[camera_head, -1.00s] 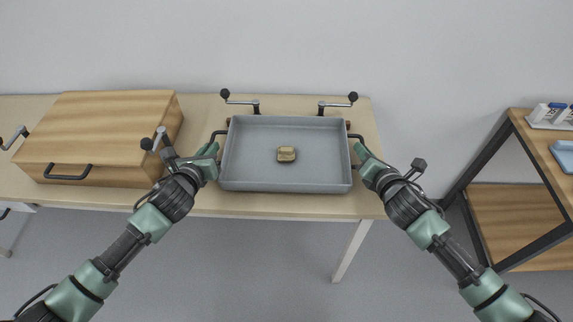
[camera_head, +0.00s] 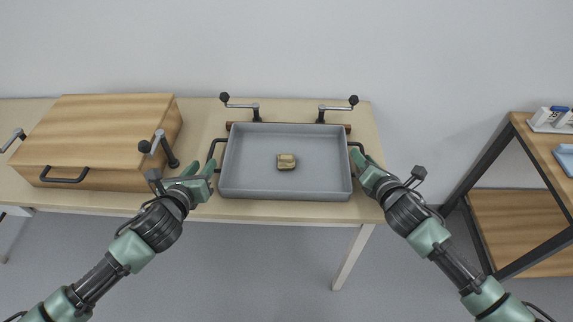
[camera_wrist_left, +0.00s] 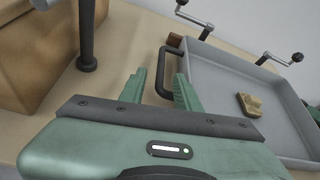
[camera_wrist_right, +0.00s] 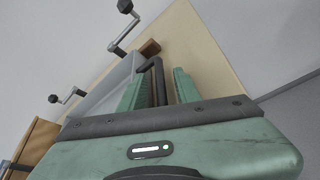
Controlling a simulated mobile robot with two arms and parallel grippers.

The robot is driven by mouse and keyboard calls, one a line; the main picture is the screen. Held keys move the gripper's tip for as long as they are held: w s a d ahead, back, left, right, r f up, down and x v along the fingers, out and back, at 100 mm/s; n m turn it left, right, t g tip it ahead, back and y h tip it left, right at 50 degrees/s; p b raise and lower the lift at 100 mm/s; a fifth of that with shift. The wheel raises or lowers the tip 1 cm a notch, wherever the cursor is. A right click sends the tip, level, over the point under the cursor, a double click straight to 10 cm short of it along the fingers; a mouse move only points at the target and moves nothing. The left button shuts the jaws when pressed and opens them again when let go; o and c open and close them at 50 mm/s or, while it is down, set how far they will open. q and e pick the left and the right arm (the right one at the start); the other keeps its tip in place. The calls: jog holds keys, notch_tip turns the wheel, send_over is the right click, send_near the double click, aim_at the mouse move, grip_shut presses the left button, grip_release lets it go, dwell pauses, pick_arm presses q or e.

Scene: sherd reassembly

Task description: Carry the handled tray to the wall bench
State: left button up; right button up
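The grey handled tray (camera_head: 240,185) rests on the wooden bench (camera_head: 365,210) by the wall, with a small tan sherd block (camera_head: 286,161) inside. Its left handle (camera_wrist_left: 165,70) lies between the far ends of my left gripper's (camera_wrist_left: 160,80) parted fingers, with gaps on both sides. In the head view my left gripper (camera_head: 203,172) is just left of the tray. My right gripper (camera_wrist_right: 157,85) has its fingers apart on either side of the right handle (camera_wrist_right: 158,75); it shows in the head view (camera_head: 360,158) beside the tray's right wall.
A wooden box (camera_head: 105,130) with a dark handle stands on the bench to the left. Crank clamps (camera_head: 240,103) and a wooden strip (camera_head: 335,125) are behind the tray. A shelf unit (camera_head: 520,190) stands at the right. Floor is clear in front.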

pick_arm(q)
jog(key=v, duration=0.6)
jog(key=shift+s, duration=0.1)
pick_arm(e)
jog(key=shift+s, duration=0.1)
pick_arm(q)
jog(key=shift+r, duration=0.1)
pick_arm(e)
jog(key=v, duration=1.2)
jog(key=shift+f, duration=0.1)
pick_arm(q)
jog(key=shift+s, duration=0.1)
